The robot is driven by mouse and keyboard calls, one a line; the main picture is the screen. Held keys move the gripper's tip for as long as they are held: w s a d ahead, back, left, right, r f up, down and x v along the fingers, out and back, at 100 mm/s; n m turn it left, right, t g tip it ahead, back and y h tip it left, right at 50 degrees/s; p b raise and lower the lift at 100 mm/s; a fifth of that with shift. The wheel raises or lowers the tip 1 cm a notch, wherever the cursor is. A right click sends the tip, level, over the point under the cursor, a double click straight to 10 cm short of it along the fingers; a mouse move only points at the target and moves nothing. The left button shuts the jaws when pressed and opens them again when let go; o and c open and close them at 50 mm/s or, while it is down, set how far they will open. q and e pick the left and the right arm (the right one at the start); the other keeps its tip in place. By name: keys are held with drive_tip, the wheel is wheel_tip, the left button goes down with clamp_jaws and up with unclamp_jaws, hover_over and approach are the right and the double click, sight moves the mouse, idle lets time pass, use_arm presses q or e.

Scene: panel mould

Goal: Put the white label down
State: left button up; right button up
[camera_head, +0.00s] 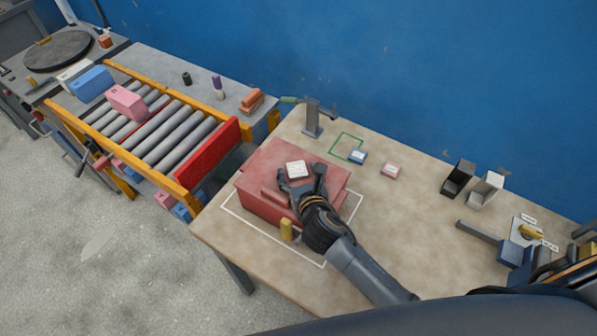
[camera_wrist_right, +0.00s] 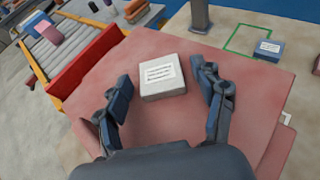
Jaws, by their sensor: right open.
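The white label (camera_head: 296,169) is a small white block with dark printed lines on top. It sits on the top face of a large red box (camera_head: 258,206), and it also shows in the right wrist view (camera_wrist_right: 162,77). My right gripper (camera_head: 302,180) is over the box top and open. In the right wrist view its fingers (camera_wrist_right: 167,88) stand either side of the white label with gaps, not touching it. My left gripper is not in view.
The red box stands in a white outline on the table. Behind are a green outline (camera_head: 333,152), a blue block (camera_head: 357,157) and a pink block (camera_head: 391,170). A grey post (camera_head: 311,118) stands near the back edge. A roller conveyor (camera_head: 160,127) lies left.

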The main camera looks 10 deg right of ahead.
drive_tip(key=shift+r, duration=0.2)
drive_tip(key=b+v, duration=0.1)
drive_tip(key=v, duration=0.6)
drive_tip(key=shift+f, duration=0.1)
drive_tip(key=shift+s, duration=0.25)
